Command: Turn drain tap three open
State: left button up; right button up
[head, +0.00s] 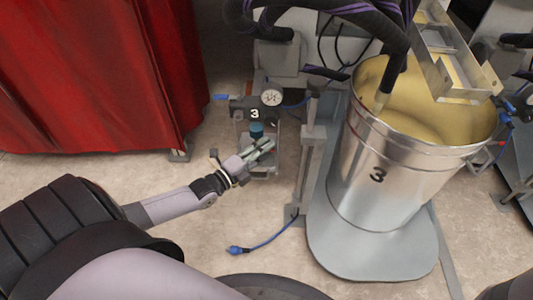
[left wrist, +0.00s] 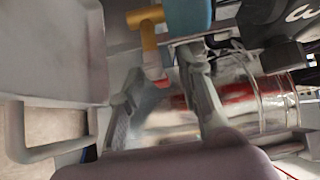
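Station three is a small unit with a "3" plate (head: 254,114), a round gauge (head: 271,97) and a blue cylindrical part (head: 256,130) below. My left gripper (head: 262,148) reaches in from the left, low at the front of this unit. In the left wrist view its two fingers (left wrist: 163,65) are spread apart. A brass tap-like fitting (left wrist: 150,40) with a red end (left wrist: 161,83) shows between them; I cannot tell whether they touch it. A clear jar (left wrist: 258,100) shows behind the fingers. In the head view the gripper hides the tap. My right gripper is not in view.
A large metal bucket (head: 385,170) marked 3 stands on a grey base (head: 370,255) to the right. A blue-ended cable (head: 262,244) lies on the floor. A red curtain (head: 100,70) hangs at left. Dark hoses (head: 335,22) pass above. Floor in front is mostly clear.

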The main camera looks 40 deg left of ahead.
pick_arm(q)
jog(key=shift+w+d, duration=0.1)
jog(key=shift+w, duration=0.35)
jog(key=shift+c, duration=0.2)
grip_shut()
